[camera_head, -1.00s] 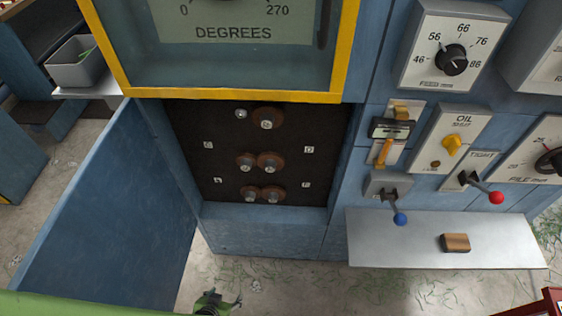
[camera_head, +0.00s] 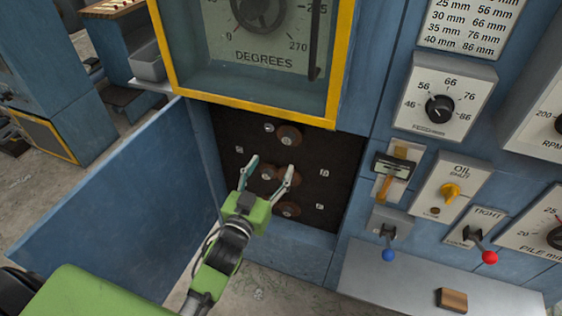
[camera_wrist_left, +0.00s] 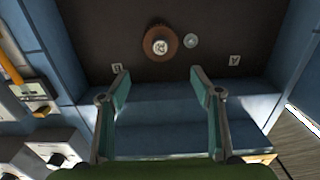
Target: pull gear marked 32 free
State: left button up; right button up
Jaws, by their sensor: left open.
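In the left wrist view, one gear (camera_wrist_left: 160,43) and a bare peg (camera_wrist_left: 190,41) lie beyond the open fingers (camera_wrist_left: 159,73). My right gripper is not in view.
An open blue door (camera_head: 130,190) stands left of the recess. A yellow-framed dial window (camera_head: 250,107) is above it. To the right are a blue-knobbed lever (camera_head: 388,254), a red-knobbed lever (camera_head: 489,257) and a shelf (camera_head: 400,285) with a wooden block (camera_head: 451,299).

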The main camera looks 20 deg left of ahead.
aim_at(286, 139)
pick_arm(q)
jog(key=w+p, duration=0.1)
jog(key=w, duration=1.1)
jog(key=shift+w+d+f, duration=0.1)
jog(key=shift+w+f, duration=0.05)
jog(key=shift+w, duration=0.65)
jog(key=c, duration=1)
jog(key=shift+o, duration=1.1)
jog(key=shift+c, duration=0.4)
jog(key=shift+s+p, duration=0.25)
jog(key=shift+p, duration=0.1)
jog(key=shift+s+p, duration=0.3)
jog(key=shift+s, duration=0.35)
jog(key=shift+s, duration=0.1)
